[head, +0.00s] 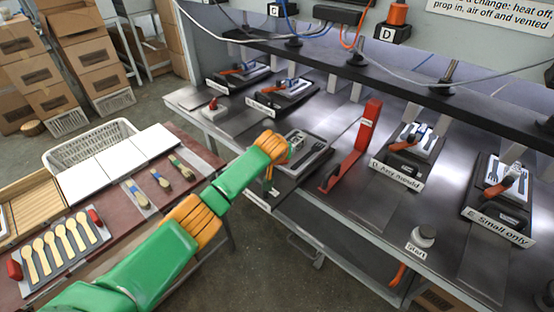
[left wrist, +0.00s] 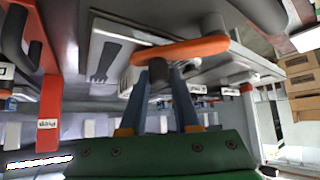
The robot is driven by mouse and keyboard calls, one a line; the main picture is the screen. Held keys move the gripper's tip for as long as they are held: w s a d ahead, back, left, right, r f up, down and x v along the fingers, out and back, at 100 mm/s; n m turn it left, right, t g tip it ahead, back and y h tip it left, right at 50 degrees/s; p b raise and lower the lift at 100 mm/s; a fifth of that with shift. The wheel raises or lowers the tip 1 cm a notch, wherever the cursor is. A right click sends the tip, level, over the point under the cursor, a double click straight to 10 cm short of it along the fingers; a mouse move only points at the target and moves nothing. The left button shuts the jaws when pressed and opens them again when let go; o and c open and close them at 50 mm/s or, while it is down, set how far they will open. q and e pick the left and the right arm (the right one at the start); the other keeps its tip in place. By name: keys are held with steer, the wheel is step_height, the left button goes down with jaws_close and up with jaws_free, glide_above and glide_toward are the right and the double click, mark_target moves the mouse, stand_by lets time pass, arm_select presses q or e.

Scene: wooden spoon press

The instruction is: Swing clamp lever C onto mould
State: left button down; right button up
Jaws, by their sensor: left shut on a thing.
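In the left wrist view, the mould (left wrist: 104,60) lies behind an orange clamp lever (left wrist: 195,47) on a grey post. My left gripper (left wrist: 158,75) has its blue fingers closed on the dark part under the lever's near end. In the head view, my green and orange left arm reaches in from the lower left, and its wrist hides most of the lever and fingers. I cannot tell whether the lever touches the mould. My right gripper is not in view.
A red upright frame (head: 367,130) stands right of the station. Stations D (head: 398,173) and E (head: 497,228) are further right, with a start button (head: 424,236) in front. Two stations lie at the back left.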

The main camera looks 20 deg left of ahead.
arm_select(q)
steer(key=shift+w+a+f+n+y+b, duration=0.2)
steer(key=shift+w+n+y+b, duration=0.25)
steer(key=shift+n+y+b, duration=0.45)
steer(key=shift+w+a+r+n+g+b, duration=0.25)
steer(key=shift+n+g+b, duration=0.2)
steer(key=shift+b, duration=0.45)
steer(key=c, duration=0.9)
jaws_free()
steer(key=shift+c, duration=0.2)
steer(key=o, duration=0.3)
steer(key=shift+a, duration=0.1)
